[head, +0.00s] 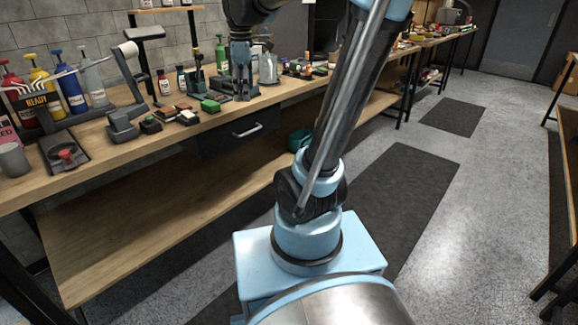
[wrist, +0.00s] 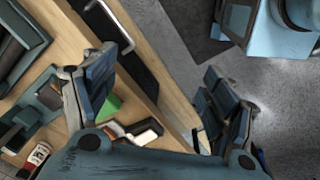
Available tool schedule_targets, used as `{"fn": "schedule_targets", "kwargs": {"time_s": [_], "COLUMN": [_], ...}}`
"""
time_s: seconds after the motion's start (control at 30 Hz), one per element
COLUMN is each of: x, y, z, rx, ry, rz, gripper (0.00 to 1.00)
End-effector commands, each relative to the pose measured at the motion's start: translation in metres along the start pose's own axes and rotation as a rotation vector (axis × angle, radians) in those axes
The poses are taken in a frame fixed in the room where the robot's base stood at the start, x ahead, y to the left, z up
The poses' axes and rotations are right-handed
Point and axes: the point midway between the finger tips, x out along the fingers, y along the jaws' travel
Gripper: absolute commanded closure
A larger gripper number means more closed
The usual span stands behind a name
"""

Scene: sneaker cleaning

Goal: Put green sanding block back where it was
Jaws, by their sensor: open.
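The green sanding block (head: 209,105) lies on the wooden bench near its front edge, left of my gripper in the head view. In the wrist view the green block (wrist: 112,106) shows in part beside the left finger, which hides some of it. My gripper (head: 241,88) points down over the bench. In the wrist view my gripper's (wrist: 160,72) fingers are wide apart with nothing between their tips. The exact gap between gripper and bench is hard to tell.
Several small blocks and brushes (head: 187,117) lie left of the green block. A dark drawer with a handle (head: 247,132) hangs under the bench front. Bottles (head: 72,92) stand at the back left, and a clear spray bottle (head: 268,68) stands right of my gripper.

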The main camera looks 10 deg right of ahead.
Motion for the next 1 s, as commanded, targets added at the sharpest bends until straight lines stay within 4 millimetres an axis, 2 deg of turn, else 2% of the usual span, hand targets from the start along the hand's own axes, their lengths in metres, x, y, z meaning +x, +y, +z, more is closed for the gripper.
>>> {"fn": "schedule_targets", "kwargs": {"time_s": [0.03,0.2,0.37,0.6,0.8,0.9,1.0], "x": [0.008,0.037,0.069,0.127,0.163,0.171,0.174], "y": [-0.013,-0.053,-0.091,-0.144,-0.171,-0.176,-0.177], "z": [0.014,0.053,0.085,0.122,0.139,0.15,0.152], "rx": [0.078,0.362,0.629,1.02,1.245,1.3,1.322], "ry": [0.002,0.015,0.031,0.062,0.085,0.09,0.093], "rz": [0.007,0.032,0.054,0.083,0.098,0.102,0.103], "gripper": [0.22,0.22,0.22,0.22,0.22,0.22,0.22]}}
